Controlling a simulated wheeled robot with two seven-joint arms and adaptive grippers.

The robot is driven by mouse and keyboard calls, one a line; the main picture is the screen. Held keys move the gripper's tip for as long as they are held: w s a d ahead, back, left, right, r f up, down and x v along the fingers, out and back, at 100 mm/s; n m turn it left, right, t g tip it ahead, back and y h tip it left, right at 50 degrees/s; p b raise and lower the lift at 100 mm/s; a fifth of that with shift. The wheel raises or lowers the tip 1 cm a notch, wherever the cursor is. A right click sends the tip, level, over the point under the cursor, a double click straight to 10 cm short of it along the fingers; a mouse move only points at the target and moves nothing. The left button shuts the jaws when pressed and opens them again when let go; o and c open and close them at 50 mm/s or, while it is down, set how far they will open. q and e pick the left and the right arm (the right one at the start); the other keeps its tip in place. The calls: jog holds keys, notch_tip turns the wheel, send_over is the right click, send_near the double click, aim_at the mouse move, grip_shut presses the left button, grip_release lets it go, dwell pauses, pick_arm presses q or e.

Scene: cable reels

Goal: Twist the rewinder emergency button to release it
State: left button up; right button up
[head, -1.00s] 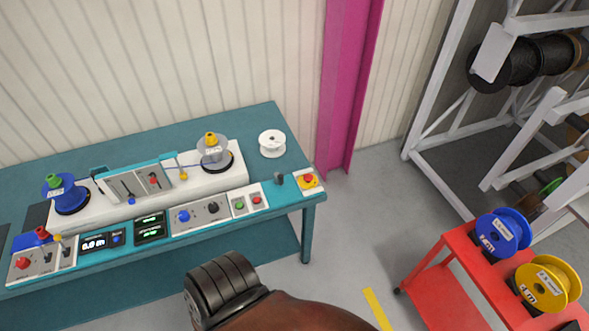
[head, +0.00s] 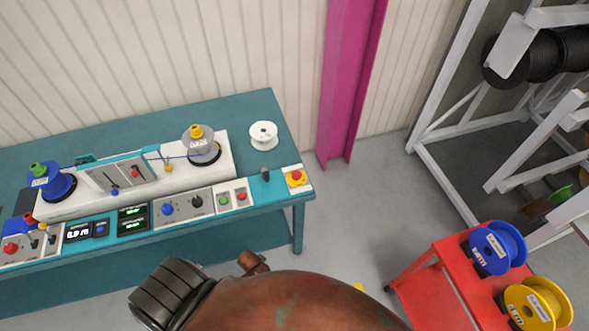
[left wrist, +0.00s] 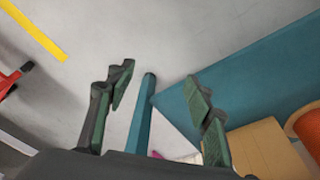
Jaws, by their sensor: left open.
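The emergency button (head: 297,176) is a red knob on a yellow base, on a white plate at the front right corner of the teal bench (head: 110,136). In the head view nothing covers it. Beyond the fingers are grey floor, a teal bench leg (left wrist: 141,115) and a broad teal surface. The button is not visible in that view. My right gripper is not in view.
A control row with a blue knob (head: 167,209), black knob and green and red buttons runs along the bench front. Another red button (head: 11,248) is at far left. A white spool (head: 263,135) stands behind the emergency button. A red cart (head: 447,278) holds blue and yellow reels.

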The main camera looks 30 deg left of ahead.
pick_arm(q)
jog(key=w+d+r+h+p, duration=0.1)
jog(key=w+d+r, duration=0.1)
jog(key=w+r, duration=0.45)
jog(key=w+d+r, duration=0.3)
jog(key=w+r, duration=0.1)
jog(key=r, duration=0.6)
jog(key=w+d+r+h+p, duration=0.1)
jog(key=w+d+r, duration=0.1)
jog(key=w+r, duration=0.5)
notch_tip(320, 180, up, 23)
jog(key=n+g+y, duration=0.2)
send_over(297, 174)
jog(key=shift+r, duration=0.15)
jog(key=shift+a+n, duration=0.15)
jog(key=shift+n, duration=0.15)
notch_tip(297, 174, down, 8)
jog(key=shift+r, duration=0.25)
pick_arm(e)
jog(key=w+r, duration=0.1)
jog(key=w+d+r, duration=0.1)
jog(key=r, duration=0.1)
pick_arm(q)
jog(key=shift+c, duration=0.5)
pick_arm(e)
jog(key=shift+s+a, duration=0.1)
